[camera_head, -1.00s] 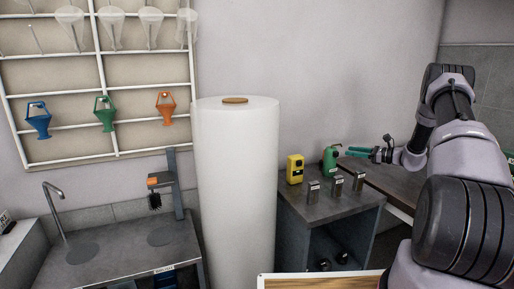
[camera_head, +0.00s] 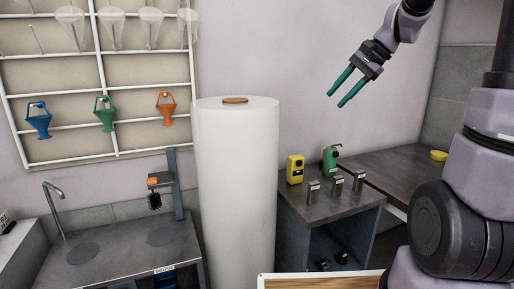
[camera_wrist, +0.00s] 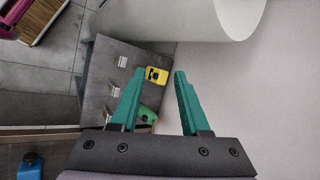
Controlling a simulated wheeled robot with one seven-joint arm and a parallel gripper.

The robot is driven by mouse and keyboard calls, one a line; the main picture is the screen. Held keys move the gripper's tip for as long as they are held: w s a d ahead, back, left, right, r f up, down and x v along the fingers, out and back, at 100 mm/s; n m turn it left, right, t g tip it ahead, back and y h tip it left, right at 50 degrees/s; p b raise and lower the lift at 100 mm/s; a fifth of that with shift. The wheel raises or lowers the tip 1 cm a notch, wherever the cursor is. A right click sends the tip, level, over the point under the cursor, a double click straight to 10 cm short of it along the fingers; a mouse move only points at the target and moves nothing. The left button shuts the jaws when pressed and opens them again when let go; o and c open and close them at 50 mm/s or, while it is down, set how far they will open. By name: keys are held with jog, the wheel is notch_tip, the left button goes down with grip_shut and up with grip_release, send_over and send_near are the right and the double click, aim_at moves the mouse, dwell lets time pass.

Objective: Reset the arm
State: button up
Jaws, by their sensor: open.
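My gripper (camera_head: 345,88) is raised in the air at the upper right of the head view, in front of the plain wall. Its two green fingers are apart and nothing is between them in the head view. The fingers also show in the wrist view (camera_wrist: 158,90), spread open. The gripper is well above the small grey cabinet (camera_head: 325,208) and touches nothing.
A yellow device (camera_head: 295,169), a green bottle (camera_head: 330,159) and several small metal blocks (camera_head: 337,184) stand on the cabinet. A tall white cylinder (camera_head: 236,180) stands to its left. A rack (camera_head: 100,62) and a sink counter (camera_head: 120,250) are further left.

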jog(key=s+d+r+n+t+h, duration=0.1)
jog(key=s+n, duration=0.5)
jog(key=s, duration=1.2)
jog(key=r+t+h, duration=0.1)
jog(key=t+h, duration=0.1)
jog(key=h, duration=0.1)
jog(key=shift+s+d+t+h, duration=0.2)
jog(key=shift+t+h, duration=0.1)
jog(key=shift+t, duration=0.1)
jog(key=shift+a+r, duration=0.1)
jog(key=shift+a, duration=0.05)
